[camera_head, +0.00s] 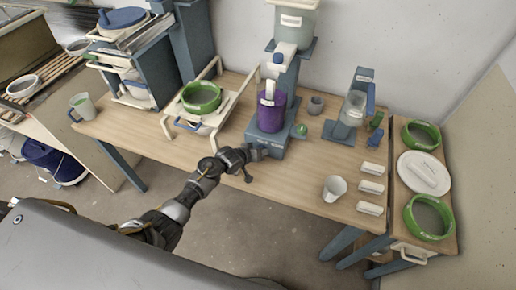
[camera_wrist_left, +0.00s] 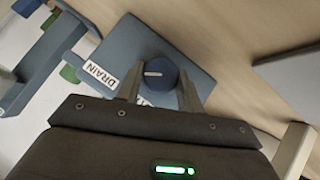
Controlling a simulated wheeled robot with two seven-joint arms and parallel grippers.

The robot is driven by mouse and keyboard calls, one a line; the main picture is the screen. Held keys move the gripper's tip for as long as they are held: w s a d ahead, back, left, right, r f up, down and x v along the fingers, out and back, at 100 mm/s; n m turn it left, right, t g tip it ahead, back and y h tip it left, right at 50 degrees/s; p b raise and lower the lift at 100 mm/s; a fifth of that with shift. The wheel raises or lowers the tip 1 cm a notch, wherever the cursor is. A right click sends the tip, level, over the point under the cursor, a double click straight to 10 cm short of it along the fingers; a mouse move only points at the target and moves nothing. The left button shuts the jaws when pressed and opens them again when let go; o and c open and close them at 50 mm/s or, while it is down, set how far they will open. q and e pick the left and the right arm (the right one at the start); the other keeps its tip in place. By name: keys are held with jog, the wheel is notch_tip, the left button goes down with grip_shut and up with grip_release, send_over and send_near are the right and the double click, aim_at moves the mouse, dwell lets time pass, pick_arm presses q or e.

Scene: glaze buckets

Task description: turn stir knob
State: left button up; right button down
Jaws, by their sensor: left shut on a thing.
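The blue-grey mixing stand (camera_head: 291,146) is on the wooden table, with a purple container (camera_head: 271,113) on its base. In the left wrist view, a round dark blue knob (camera_wrist_left: 158,72) with a white pointer line sits on the stand's blue-grey face (camera_wrist_left: 185,50). A white label reading DRAIN (camera_wrist_left: 99,76) is to its left; another label below it is mostly hidden by my gripper. My left gripper (camera_head: 258,151) is at the stand's front, its fingers (camera_wrist_left: 160,88) shut on the knob's sides. In the head view the gripper hides the knob. My right gripper is out of view.
A green ring on a cream rack (camera_head: 202,98) stands left of the mixer. A smaller blue-grey stand with a clear jar (camera_head: 353,108) is to the right. A white cup (camera_head: 334,188) and white blocks (camera_head: 370,188) lie front right. The tabletop between them is mostly clear.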

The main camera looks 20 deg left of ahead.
pick_arm(q)
jog(key=m+y, duration=0.1)
jog(key=m+y+p, duration=0.1)
jog(key=y, duration=0.1)
jog(key=shift+d+r, duration=0.1)
jog(key=shift+d, duration=0.25)
jog(key=shift+d+m+y+p, duration=0.15)
jog(key=shift+m+y+p, duration=0.25)
jog(key=shift+m+y, duration=1)
jog(key=shift+n+y, duration=0.4)
jog(key=shift+y, duration=0.1)
jog(key=o, duration=1)
jog(key=v, duration=1)
jog(key=shift+s+p, duration=0.4)
jog(key=shift+s, duration=0.05)
